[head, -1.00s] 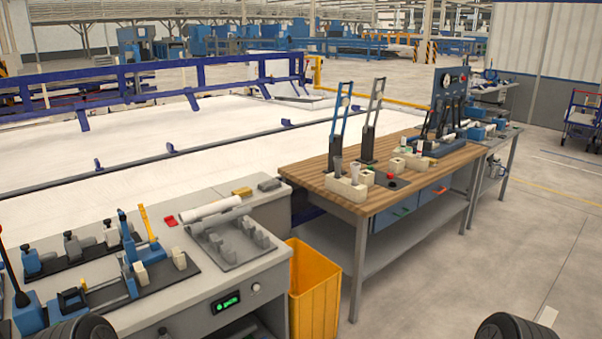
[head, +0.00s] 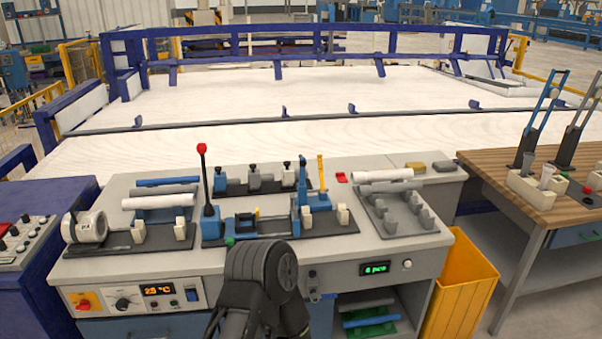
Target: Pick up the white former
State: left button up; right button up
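Two white cylinders could be the white former; I cannot tell which one is meant. One white cylinder (head: 158,201) lies at the left of the grey workbench, in front of a grey one and a blue one. Another white cylinder (head: 384,175) lies at the back right of the bench, behind a grey rack (head: 398,209) with upright holders. Both lie on their sides. A dark, rounded link of my own arm rises at the bottom middle, in front of the bench. No fingertips of either gripper show, and nothing of mine touches the cylinders.
On the grey workbench (head: 330,255) stand a red-knobbed lever (head: 203,172), blue clamps (head: 312,197) and a white drum-shaped device (head: 86,227). A yellow bin (head: 462,295) stands at the right, by a wooden table (head: 500,170). A blue control cabinet (head: 35,255) is at the left.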

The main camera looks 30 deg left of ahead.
aim_at(288, 174)
jog(key=i+j, duration=1.3)
